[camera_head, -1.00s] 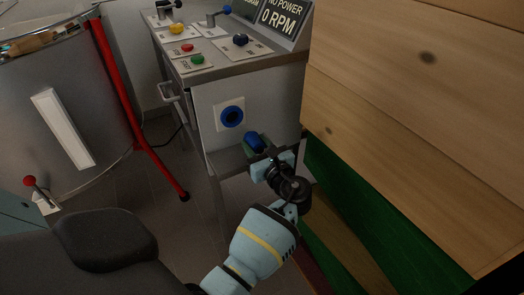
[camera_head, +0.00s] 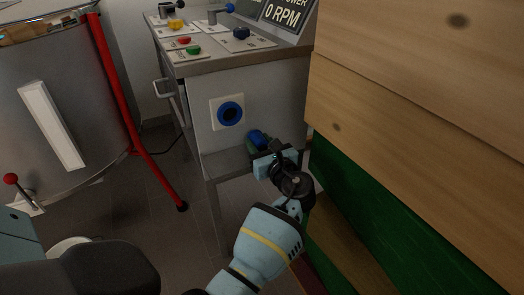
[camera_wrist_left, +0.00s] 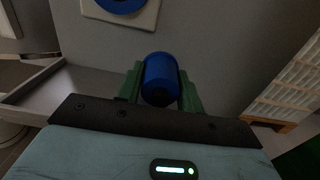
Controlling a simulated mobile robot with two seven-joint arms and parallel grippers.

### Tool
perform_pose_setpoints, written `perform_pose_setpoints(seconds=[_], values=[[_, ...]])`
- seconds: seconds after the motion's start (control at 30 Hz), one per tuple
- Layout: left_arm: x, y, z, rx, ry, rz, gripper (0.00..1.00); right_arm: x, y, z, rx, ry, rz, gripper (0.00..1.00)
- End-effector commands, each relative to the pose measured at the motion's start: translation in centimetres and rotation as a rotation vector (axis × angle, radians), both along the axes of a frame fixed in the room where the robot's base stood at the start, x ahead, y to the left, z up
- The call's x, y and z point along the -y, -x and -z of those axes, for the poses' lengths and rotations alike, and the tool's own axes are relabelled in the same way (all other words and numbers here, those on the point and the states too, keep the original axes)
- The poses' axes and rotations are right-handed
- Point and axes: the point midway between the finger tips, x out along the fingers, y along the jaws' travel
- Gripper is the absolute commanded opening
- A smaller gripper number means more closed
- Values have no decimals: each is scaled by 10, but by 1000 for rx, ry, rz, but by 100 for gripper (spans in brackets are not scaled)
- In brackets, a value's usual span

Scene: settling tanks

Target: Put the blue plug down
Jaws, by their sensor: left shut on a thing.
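The blue plug (camera_head: 257,137) is held in my left gripper (camera_head: 262,146), just below and right of the blue round socket (camera_head: 231,113) on the side of the control desk. In the left wrist view the plug (camera_wrist_left: 160,79) sits between the two green fingers of the left gripper (camera_wrist_left: 160,92), which are shut on it. The socket (camera_wrist_left: 124,3) shows at the top of that view, apart from the plug. A grey shelf (camera_head: 229,162) of the desk lies low beside the gripper; whether the plug touches it I cannot tell. My right gripper is not in view.
The control desk (camera_head: 240,60) carries several coloured knobs and a "0 RPM" display (camera_head: 284,13). Stacked wooden boards (camera_head: 420,90) with a green part (camera_head: 380,220) close in the right side. A metal tank (camera_head: 60,110) with a red leg (camera_head: 125,100) stands left. Floor between is clear.

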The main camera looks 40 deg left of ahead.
Motion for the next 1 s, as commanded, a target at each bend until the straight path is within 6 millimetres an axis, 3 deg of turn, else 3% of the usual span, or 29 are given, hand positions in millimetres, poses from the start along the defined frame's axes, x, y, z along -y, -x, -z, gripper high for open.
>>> perform_pose_setpoints(seconds=[0.1, 0.9, 0.93, 1.0], values=[[0, 0, 7, -1, 0, -1, 0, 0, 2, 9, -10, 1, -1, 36], [0, 0, 17, 1, -1, 0, 0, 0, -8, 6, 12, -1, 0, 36], [0, 0, 17, 0, -1, 0, 39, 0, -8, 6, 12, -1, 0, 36], [0, 0, 17, 0, -1, 0, 48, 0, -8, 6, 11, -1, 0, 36]])
